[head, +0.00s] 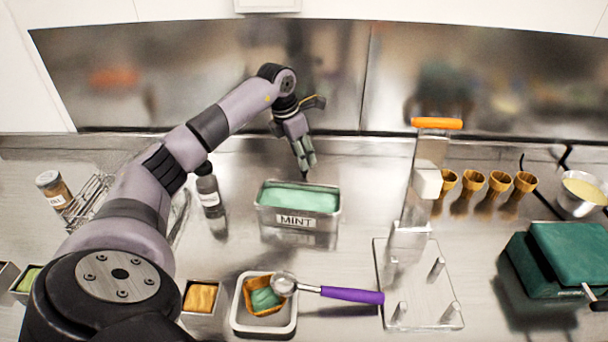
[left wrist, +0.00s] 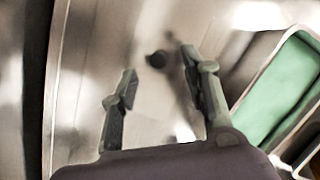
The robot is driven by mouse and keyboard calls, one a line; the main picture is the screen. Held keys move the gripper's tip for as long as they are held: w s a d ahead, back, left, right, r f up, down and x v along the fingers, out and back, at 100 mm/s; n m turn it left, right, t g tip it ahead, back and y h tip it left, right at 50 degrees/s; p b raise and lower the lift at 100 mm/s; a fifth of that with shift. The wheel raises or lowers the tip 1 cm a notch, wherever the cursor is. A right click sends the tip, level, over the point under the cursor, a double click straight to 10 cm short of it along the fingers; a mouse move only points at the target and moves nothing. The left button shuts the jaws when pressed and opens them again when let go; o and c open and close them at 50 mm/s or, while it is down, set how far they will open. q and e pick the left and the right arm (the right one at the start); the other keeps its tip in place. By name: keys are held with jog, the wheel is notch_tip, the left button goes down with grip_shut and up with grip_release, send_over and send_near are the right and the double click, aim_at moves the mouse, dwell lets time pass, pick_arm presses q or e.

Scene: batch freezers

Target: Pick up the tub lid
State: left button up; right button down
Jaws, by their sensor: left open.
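The mint tub (head: 298,222) is a steel pan filled with green ice cream, open at the top, standing mid-counter. Its corner also shows at the right of the left wrist view (left wrist: 236,108). My left gripper (head: 306,172) points down just behind the tub, its fingers apart and empty. In the left wrist view, a small dark round knob (left wrist: 155,59) lies beyond and between the spread fingertips (left wrist: 160,86), on a shiny steel surface. This may be the tub lid, but its outline blends with the steel. In the head view I cannot make the lid out. My right gripper is not seen.
A white tray (head: 238,328) with a waffle bowl and purple-handled scoop (head: 350,295) is in front. A clear stand (head: 420,310), several cones (head: 473,181) and a teal box (head: 570,245) are right. A steel wall is behind.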

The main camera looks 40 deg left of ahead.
aim_at(304, 173)
pick_arm(q)
jog(key=p+x, duration=0.1)
jog(key=x, duration=0.3)
jog(key=shift+s+a+f+p, duration=0.15)
jog(key=shift+s+a+p, duration=0.1)
jog(key=shift+p, duration=0.15)
jog(key=shift+w+f, duration=0.2)
jog(key=shift+f, duration=0.35)
jog(key=shift+c, duration=0.4)
jog(key=shift+c, duration=1.4)
grip_shut()
